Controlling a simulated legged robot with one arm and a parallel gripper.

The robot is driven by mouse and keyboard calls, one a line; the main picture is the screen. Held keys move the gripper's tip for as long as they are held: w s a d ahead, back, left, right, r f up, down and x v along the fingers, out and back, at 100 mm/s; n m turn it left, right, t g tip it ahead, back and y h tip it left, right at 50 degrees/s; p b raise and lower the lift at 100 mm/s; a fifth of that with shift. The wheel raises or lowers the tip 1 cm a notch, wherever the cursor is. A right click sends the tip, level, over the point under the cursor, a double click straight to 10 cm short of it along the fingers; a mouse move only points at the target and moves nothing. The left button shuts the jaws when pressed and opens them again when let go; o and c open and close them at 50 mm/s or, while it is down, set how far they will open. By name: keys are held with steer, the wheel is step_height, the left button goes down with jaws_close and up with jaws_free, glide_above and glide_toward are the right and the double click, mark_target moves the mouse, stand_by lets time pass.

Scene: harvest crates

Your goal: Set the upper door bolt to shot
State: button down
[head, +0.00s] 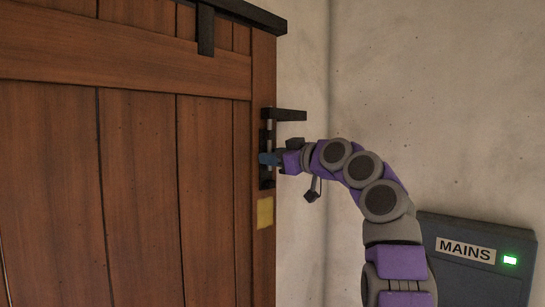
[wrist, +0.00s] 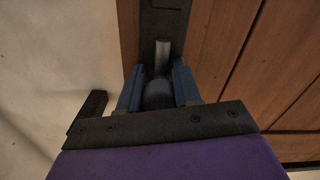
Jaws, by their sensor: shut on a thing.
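The upper door bolt (head: 268,127) is a pale metal rod on a dark backplate, set upright near the right edge of the brown wooden door (head: 140,190) in the head view. In the wrist view the rod (wrist: 162,52) runs along the dark plate (wrist: 163,18). My gripper (head: 267,159) is at the lower part of the bolt. In the wrist view its blue fingers stand either side of a dark rounded knob (wrist: 158,94) and are shut on it. The fingers partly hide the bolt in the head view, and I cannot tell how far the rod reaches.
A black bar (head: 290,114) juts right from the door edge just above my gripper. A yellow plate (head: 265,212) is on the door below. A dark MAINS box (head: 460,275) with a green light is at lower right. Bare plaster wall (head: 430,90) fills the right side.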

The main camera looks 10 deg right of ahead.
steer(key=shift+s+r, duration=0.15)
steer(key=shift+r, duration=0.15)
steer(key=c, duration=1.1)
jaws_free()
steer(key=shift+d, duration=0.1)
steer(key=o, duration=0.3)
steer(key=shift+d, duration=0.1)
steer(key=shift+f, duration=0.1)
steer(key=b+v, duration=0.1)
steer(key=v, duration=0.4)
steer(key=b+v, duration=0.2)
steer(key=v, duration=0.4)
steer(key=b+v, duration=0.2)
steer(key=v, duration=0.4)
steer(key=shift+d+f, duration=0.25)
steer(key=shift+f, duration=0.05)
steer(key=shift+b, duration=0.3)
